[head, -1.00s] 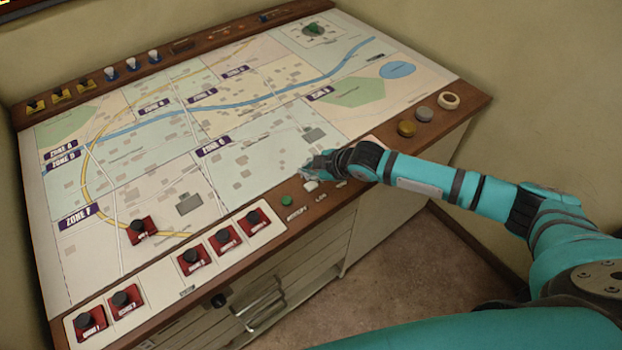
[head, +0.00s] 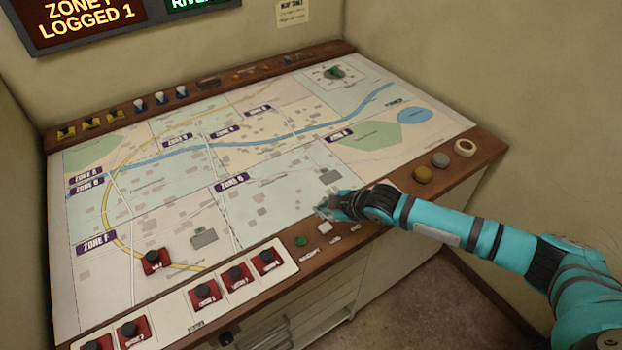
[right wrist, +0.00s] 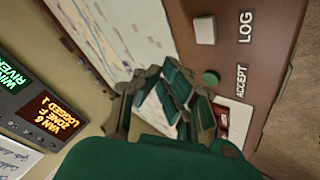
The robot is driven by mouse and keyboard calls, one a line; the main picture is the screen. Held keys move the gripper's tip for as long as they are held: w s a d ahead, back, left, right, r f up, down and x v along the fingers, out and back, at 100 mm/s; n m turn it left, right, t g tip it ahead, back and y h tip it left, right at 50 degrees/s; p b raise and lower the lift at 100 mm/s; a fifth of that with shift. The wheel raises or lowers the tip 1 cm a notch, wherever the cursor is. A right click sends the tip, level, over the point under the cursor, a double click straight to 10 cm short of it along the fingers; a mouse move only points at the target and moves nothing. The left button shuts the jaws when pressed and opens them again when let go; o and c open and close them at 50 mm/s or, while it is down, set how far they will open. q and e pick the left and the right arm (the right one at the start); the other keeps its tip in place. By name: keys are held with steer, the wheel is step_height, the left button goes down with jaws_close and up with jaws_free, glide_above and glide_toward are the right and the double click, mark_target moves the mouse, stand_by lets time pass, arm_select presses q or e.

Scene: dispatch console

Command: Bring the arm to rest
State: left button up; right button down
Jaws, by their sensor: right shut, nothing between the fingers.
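My right arm comes in from the right in the head view. Its right gripper (head: 327,208) is shut and empty, above the front edge of the map (head: 290,203), just beyond the white LOG button (head: 325,227) and the green ACCEPT button (head: 301,241). In the right wrist view the dark green fingers (right wrist: 172,98) fill the middle, with the green button (right wrist: 211,76) and white button (right wrist: 205,27) beside them. I cannot tell the exact gap to the panel. My left gripper is not in view.
Several red-based markers (head: 238,277) stand on the white front-left tray, and one (head: 153,261) stands on the map at Zone F. Round discs (head: 423,174) and a white ring (head: 465,147) sit on the right rim. A lit display (head: 90,17) hangs on the back wall.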

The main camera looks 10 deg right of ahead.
steer(key=shift+m+g+y, duration=0.4)
steer(key=shift+m+g, duration=0.1)
steer(key=s+a, duration=0.2)
steer(key=s+a+f, duration=0.1)
steer(key=s+a, duration=0.4)
steer(key=shift+s+a+f, duration=0.2)
steer(key=shift+f, duration=0.05)
steer(key=s+a+r+m, duration=0.1)
steer(key=s+a+m, duration=0.2)
steer(key=s, duration=0.4)
steer(key=s+d+m+g+h, duration=0.3)
steer(key=s+d+m+h, duration=0.2)
steer(key=s+d+m, duration=0.85)
steer(key=s+f+n+g+b, duration=0.1)
steer(key=s+f+n+b, duration=0.15)
steer(key=f, duration=1.15)
steer(key=s+f+n+g+b, duration=0.1)
steer(key=s+f+n, duration=0.15)
steer(key=f, duration=1.15)
steer(key=s+d+f+b, duration=0.2)
steer(key=s+f, duration=0.7)
steer(key=f, duration=0.1)
steer(key=s+d+f+b, duration=0.1)
steer(key=s+d+f, duration=0.1)
steer(key=s+f, duration=0.6)
step_height(320, 180, down, 3)
steer(key=shift+s+f+g+h+b, duration=0.1)
steer(key=shift+s+g+h+b, duration=0.2)
steer(key=shift+s+g+b, duration=0.1)
